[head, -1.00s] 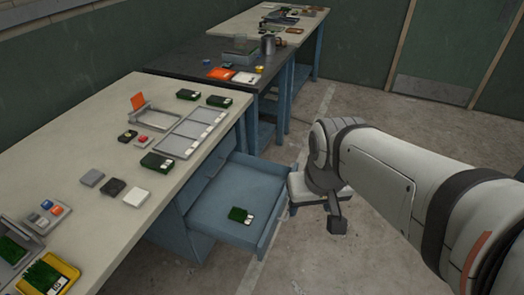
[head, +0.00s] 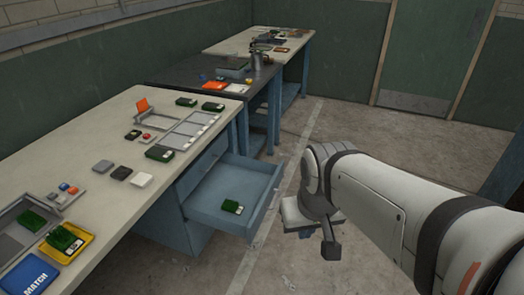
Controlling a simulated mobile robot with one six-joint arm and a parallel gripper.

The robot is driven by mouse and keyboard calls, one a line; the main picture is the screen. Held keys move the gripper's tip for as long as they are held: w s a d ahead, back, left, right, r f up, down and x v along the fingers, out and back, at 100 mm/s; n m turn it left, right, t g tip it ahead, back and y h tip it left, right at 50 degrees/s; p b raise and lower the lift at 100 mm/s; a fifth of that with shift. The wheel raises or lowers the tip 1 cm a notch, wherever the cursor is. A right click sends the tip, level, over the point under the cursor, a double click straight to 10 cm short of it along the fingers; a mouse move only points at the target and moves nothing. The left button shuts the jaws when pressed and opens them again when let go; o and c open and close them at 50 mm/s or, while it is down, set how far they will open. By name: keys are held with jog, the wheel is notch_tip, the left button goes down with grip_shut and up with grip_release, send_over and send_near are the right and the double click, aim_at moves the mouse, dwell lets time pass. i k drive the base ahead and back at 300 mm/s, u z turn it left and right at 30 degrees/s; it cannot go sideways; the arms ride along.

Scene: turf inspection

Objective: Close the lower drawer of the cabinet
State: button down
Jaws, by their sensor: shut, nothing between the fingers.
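The blue cabinet (head: 188,222) stands under the near bench. Its lower drawer (head: 199,207) is pulled well out toward the right, below a closed front.
The near bench (head: 112,206) carries several turf samples, a grey tray (head: 188,131), small blocks and a yellow tray (head: 45,250). A dark bench (head: 200,76) and another pale bench stand behind.

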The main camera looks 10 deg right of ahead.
aim_at(253, 183)
jog(key=u, duration=0.15)
jog(key=i, duration=1.2)
jog(key=z, duration=0.55)
